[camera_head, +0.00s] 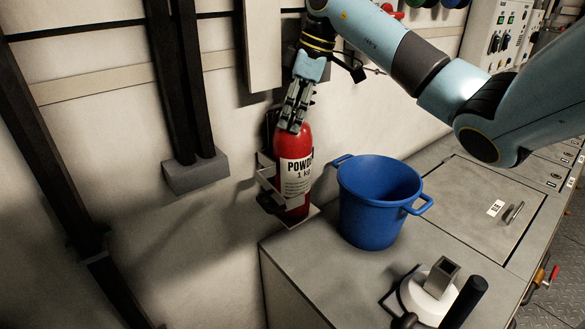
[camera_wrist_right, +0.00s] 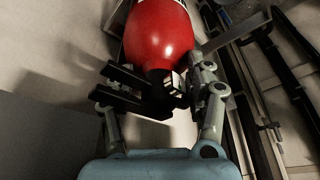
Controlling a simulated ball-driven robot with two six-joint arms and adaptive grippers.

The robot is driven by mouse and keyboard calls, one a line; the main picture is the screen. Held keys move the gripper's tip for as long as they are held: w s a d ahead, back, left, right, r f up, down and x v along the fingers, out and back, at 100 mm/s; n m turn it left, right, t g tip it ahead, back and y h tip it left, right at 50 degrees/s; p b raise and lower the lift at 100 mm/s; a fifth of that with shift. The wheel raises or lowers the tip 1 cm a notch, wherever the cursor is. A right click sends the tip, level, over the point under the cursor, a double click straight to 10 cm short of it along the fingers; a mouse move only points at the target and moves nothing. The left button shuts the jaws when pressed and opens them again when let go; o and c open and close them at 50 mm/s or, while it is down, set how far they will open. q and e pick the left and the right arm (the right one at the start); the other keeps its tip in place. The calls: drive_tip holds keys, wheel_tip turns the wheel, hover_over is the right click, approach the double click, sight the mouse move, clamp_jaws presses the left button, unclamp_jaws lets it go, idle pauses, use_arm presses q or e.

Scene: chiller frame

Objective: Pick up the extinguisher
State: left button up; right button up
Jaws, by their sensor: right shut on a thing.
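The red extinguisher (camera_head: 295,172) with a white "POWDER 1 kg" label stands upright in a grey wall bracket (camera_head: 266,182) at the left end of the grey cabinet top. My right gripper (camera_head: 291,124) comes down on it from above and is shut on its dark top. In the right wrist view the extinguisher's red body (camera_wrist_right: 158,35) fills the top middle, and my right gripper's fingers (camera_wrist_right: 165,103) close around its black valve and handle. The fingers partly hide the valve in the head view. My left gripper is not in view.
A blue bucket (camera_head: 372,205) stands on the cabinet top (camera_head: 300,262) just right of the extinguisher. A white object with a grey square top (camera_head: 436,280) is at the front right. Dark vertical pipes (camera_head: 182,80) run along the wall at left.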

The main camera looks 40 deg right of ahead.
clamp_jaws()
drive_tip(key=shift+w+r, duration=0.1)
